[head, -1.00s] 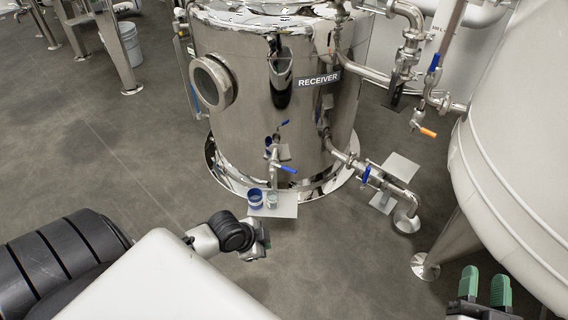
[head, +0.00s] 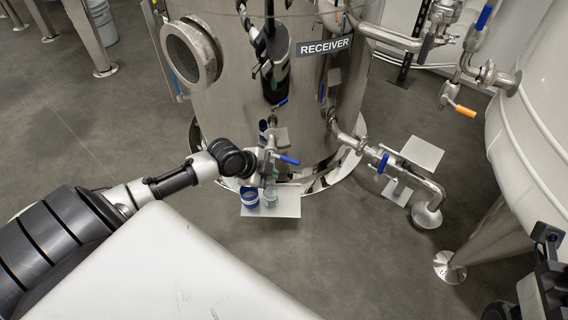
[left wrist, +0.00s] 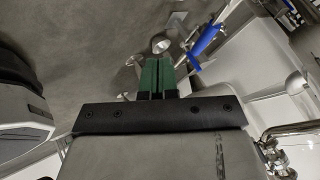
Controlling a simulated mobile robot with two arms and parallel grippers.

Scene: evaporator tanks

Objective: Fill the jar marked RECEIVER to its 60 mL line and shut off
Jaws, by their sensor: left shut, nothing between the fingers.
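The shiny tank (head: 240,110) carries the RECEIVER label (head: 325,46). A tap low on its front has a blue lever (head: 289,160), which points right in the head view; a blue lever also shows in the left wrist view (left wrist: 207,40). A small clear jar (head: 270,198) stands on a shelf plate (head: 289,207) below the tap; its level and marks are too small to read. My left gripper (head: 269,172) is at the tap, left of the lever, partly hiding it. Its green fingers (left wrist: 157,78) are together and empty. My right gripper (head: 548,275) is cut off at the lower right, fingers unclear.
A blue cup (head: 249,197) stands left of the jar on the plate. A pipe valve with a blue handle (head: 382,163) is to the right, and an orange-handled valve (head: 465,111) hangs farther right. A white tank (head: 535,120) stands at the right.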

